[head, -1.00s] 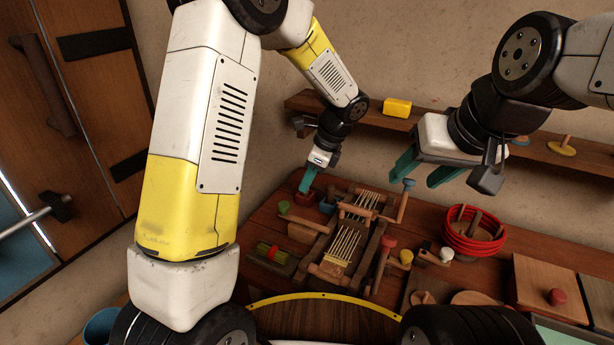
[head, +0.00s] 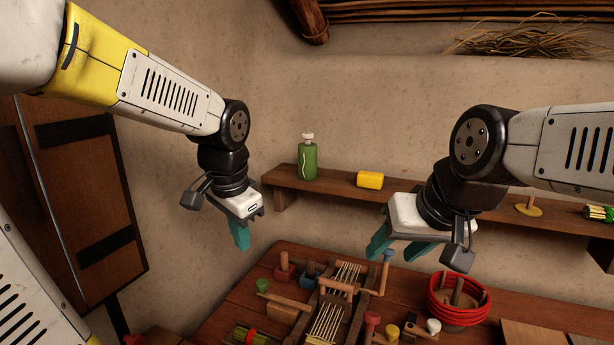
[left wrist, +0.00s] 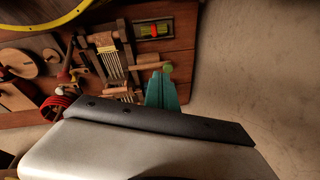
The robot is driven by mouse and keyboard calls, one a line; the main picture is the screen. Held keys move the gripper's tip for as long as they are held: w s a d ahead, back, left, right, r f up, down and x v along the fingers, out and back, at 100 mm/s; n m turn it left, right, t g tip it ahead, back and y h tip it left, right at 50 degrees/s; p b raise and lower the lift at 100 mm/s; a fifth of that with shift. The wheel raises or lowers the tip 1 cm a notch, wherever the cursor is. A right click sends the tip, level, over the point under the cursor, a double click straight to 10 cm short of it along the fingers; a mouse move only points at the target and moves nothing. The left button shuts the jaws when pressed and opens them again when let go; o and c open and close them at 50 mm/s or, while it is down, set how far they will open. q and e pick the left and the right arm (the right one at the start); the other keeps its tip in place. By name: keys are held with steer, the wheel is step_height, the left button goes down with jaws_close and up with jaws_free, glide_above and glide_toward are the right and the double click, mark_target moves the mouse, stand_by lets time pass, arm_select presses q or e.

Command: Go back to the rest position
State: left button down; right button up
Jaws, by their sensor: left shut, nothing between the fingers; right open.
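My left gripper (head: 240,236) hangs in the air at the left of the head view, above and beyond the table's left edge. Its teal fingers are together with nothing between them, and it is apart from everything. In the left wrist view its fingers (left wrist: 162,92) show against the table. My right gripper (head: 395,250) is in the air right of centre in the head view, above the table. Its teal fingers are apart and empty.
A wooden door (head: 85,205) stands left.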

arm_select(q)
steer(key=s+a+r+n+t+h, duration=0.1)
steer(key=s+r+n+t+h, duration=0.1)
steer(key=s+n, duration=0.5)
steer(key=shift+s+a+r+n+t, duration=0.15)
steer(key=shift+s+r+n+t, duration=0.15)
steer(key=shift+s+r+t, duration=0.5)
steer(key=shift+s, duration=0.3)
stand_by(0.9)
